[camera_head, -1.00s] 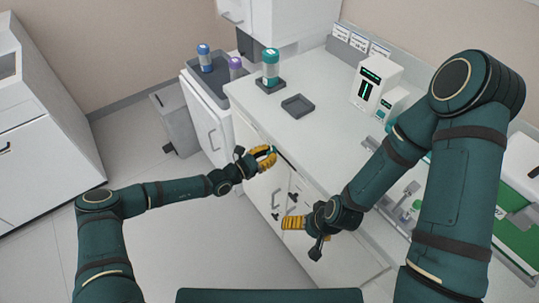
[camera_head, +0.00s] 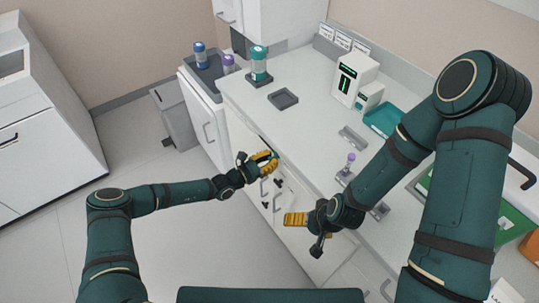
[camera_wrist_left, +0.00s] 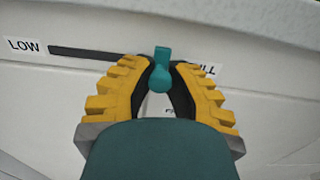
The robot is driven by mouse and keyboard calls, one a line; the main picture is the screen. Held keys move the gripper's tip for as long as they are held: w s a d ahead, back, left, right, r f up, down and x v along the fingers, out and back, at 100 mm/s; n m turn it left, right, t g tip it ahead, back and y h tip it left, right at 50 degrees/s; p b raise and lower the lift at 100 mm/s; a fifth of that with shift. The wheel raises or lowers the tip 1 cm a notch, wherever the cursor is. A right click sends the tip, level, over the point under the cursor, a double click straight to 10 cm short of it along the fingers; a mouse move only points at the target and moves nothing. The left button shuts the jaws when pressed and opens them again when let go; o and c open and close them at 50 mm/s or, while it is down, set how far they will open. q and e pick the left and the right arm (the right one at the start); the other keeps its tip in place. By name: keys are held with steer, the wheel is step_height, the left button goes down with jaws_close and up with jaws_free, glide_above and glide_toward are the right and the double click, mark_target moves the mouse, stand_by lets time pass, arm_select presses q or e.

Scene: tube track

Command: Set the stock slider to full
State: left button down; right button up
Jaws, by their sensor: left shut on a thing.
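The teal stock slider knob (camera_wrist_left: 161,72) sits near the right end of a dark slot (camera_wrist_left: 95,54) in the white bench front. A LOW label (camera_wrist_left: 24,46) is at the slot's left end. A second label (camera_wrist_left: 203,70), partly hidden, reads as FULL at the right. My left gripper (camera_wrist_left: 160,78) is shut on the knob, with one yellow finger on each side. In the head view the left gripper (camera_head: 268,160) is at the bench's front edge. My right gripper (camera_head: 290,218) hangs in front of the bench, apart from the slider; its jaw opening is unclear.
Drawers with handles lie below the left gripper. A grey bin (camera_head: 175,115) stands on the floor at left.

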arm_select(q)
steer(key=shift+s+d+f, duration=0.1)
steer(key=shift+s+d, duration=0.05)
steer(key=c, duration=0.8)
jaws_free()
steer(key=shift+c, duration=0.2)
steer(key=v, duration=1.2)
